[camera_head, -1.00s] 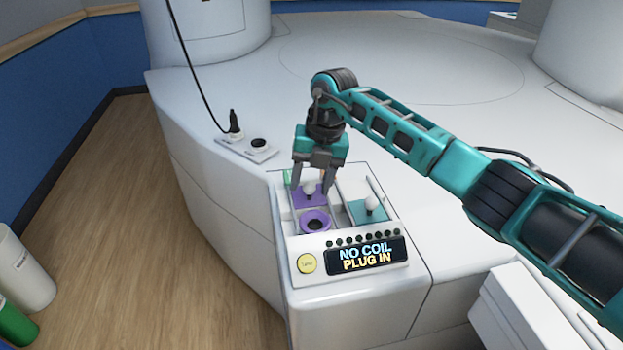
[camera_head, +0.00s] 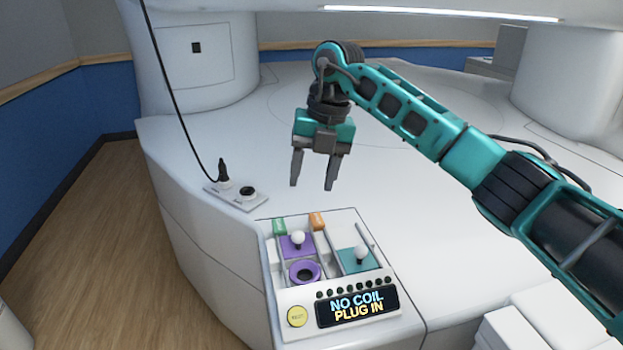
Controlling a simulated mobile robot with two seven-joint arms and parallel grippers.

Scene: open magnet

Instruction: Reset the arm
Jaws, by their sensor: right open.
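My right gripper (camera_head: 314,172) hangs fingers down above and behind the control panel. It is open, with nothing between its fingers. My teal right arm (camera_head: 420,125) reaches in from the right edge. The control panel (camera_head: 337,265) sits at the corner of the white magnet base. It holds a purple plate with a white knob (camera_head: 298,238), a purple ring socket (camera_head: 305,272), and a teal plate with another white knob (camera_head: 361,254). The gripper is clear of all of them. My left gripper is not in view.
The panel display (camera_head: 356,305) reads "NO COIL PLUG IN", with a yellow button (camera_head: 297,316) beside it. A black plug (camera_head: 223,174) with a hanging cable stands in a socket plate (camera_head: 236,195) at left. The wide white magnet surface (camera_head: 400,180) behind the panel is clear.

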